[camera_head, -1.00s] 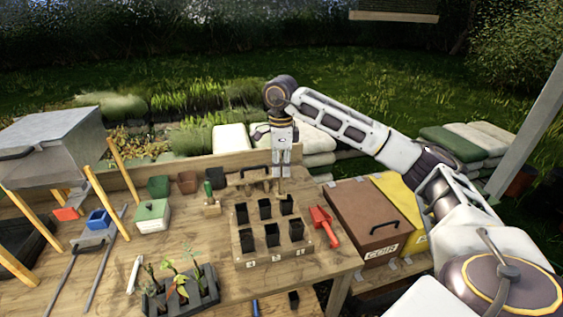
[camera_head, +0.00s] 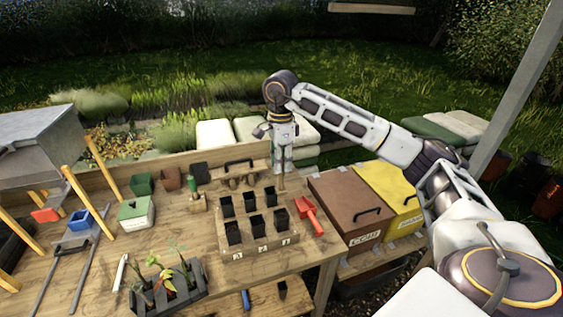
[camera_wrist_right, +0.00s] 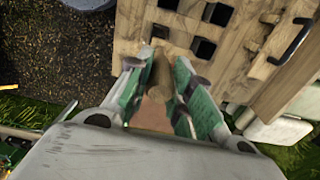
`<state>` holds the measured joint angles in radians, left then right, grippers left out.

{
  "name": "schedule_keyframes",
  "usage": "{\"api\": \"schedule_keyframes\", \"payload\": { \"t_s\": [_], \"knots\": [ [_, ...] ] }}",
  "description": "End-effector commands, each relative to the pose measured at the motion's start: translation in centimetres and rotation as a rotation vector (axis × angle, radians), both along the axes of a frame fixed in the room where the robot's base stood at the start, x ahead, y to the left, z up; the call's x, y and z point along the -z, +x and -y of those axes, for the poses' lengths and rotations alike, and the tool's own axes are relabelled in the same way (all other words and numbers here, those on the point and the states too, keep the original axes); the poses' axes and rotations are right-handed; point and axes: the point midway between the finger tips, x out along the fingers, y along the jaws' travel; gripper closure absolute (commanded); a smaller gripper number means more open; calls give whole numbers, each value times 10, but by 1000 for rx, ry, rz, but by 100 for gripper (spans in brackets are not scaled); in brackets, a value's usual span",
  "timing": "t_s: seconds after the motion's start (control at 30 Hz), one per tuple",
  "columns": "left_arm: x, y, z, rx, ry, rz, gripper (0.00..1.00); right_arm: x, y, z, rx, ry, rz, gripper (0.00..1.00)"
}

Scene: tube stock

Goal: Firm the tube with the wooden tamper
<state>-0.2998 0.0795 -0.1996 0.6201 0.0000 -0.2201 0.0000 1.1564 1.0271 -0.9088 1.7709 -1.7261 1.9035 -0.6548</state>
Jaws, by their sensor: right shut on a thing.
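The wooden tamper (camera_head: 281,184) hangs upright in my right gripper (camera_head: 282,172), just behind the back right corner of the tube rack. In the right wrist view, the tamper (camera_wrist_right: 161,75) sits between the green finger pads of the right gripper (camera_wrist_right: 160,80), which is shut on it. The wooden rack (camera_head: 262,251) holds two rows of black square tubes, such as the back right tube (camera_head: 270,197). The tamper's lower end looks clear of the tubes, but its height is hard to judge. My left gripper is out of view.
A red scoop (camera_head: 309,215) lies right of the rack. A brown lidded box (camera_head: 350,200) and a yellow box (camera_head: 387,187) stand beyond the bench's right side. A seedling tray (camera_head: 168,300) is at front left. A wooden holder with a dark handle (camera_head: 238,163) stands behind the rack.

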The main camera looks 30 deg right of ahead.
Motion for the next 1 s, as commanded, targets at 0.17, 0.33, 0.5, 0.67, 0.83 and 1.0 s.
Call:
{"api": "schedule_keyframes", "payload": {
  "t_s": [0.17, 0.33, 0.5, 0.67, 0.83, 1.0],
  "knots": [
    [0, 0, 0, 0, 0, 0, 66, 0, 0, 0, -31, 0, 1, 100],
    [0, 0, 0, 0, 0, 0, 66, 0, 0, 0, -35, 0, 1, 100],
    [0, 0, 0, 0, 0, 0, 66, 0, 0, 0, -34, 0, 1, 100],
    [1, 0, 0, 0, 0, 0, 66, 1, 0, 0, -34, 0, 0, 100],
    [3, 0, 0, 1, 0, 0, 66, 5, 0, 0, -34, 0, 0, 100],
    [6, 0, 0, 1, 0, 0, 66, 11, 0, 0, -34, 0, 0, 100]
  ]
}}
